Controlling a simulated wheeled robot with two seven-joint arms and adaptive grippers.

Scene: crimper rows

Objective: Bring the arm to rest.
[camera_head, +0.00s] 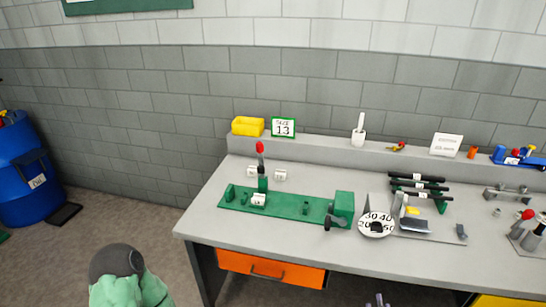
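A green arm link of mine with a dark grey cap shows at the bottom left, in front of the bench and apart from it. It appears to be part of my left arm; its gripper is out of view. A small grey pronged tip (378,300) shows at the bottom edge, in front of the bench. It may be the end of my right gripper, but too little shows to tell its state. No object is seen held.
The grey bench (225,215) carries a green fixture (285,205) with a red-knobbed lever, a round numbered dial (376,225) and black-handled tools (418,184). An orange drawer (270,268) is below. A blue barrel (25,175) stands left.

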